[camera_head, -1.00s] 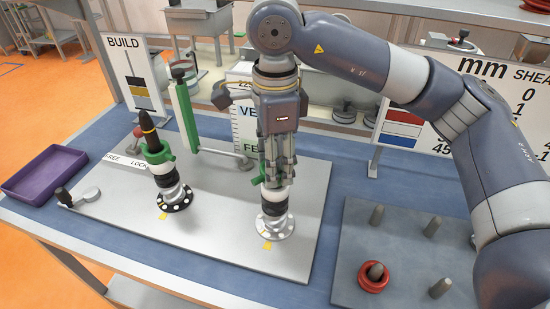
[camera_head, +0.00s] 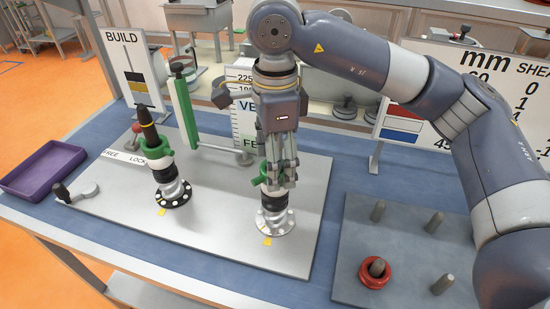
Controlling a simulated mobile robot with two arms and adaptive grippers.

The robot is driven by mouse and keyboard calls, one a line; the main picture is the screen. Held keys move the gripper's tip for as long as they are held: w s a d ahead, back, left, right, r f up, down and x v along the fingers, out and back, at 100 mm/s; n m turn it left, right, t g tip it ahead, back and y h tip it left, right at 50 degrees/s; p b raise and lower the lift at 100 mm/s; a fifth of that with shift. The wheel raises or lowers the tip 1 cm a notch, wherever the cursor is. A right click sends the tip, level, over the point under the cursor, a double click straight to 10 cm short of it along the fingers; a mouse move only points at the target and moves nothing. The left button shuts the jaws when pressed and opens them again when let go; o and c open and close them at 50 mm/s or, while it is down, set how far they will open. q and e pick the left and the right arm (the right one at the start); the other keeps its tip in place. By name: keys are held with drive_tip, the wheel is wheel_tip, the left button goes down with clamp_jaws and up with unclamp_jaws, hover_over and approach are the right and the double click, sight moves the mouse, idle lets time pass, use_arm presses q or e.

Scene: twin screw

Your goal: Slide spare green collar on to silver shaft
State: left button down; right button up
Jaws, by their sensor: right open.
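My right gripper (camera_head: 281,182) points down over the right-hand post on the grey plate. It is open, with its fingers around the top of that post. A green collar (camera_head: 262,174) shows beside and behind the fingers, on the post above its black and white rings. The silver shaft cannot be made out; the fingers cover the top of this post. The left-hand post carries a dark shaft (camera_head: 148,125) with a green collar (camera_head: 158,149) around it, above a black and white stack. My left gripper is out of view.
The grey plate (camera_head: 215,235) lies on a blue bench top. A purple tray (camera_head: 44,170) is at the left. A grey peg board (camera_head: 400,235) at the right has several pegs, one with a red ring (camera_head: 373,275). A green-backed gauge (camera_head: 185,112) stands behind the posts.

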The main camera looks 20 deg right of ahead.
wheel_tip(320, 180, up, 12)
idle(0.5)
idle(0.4)
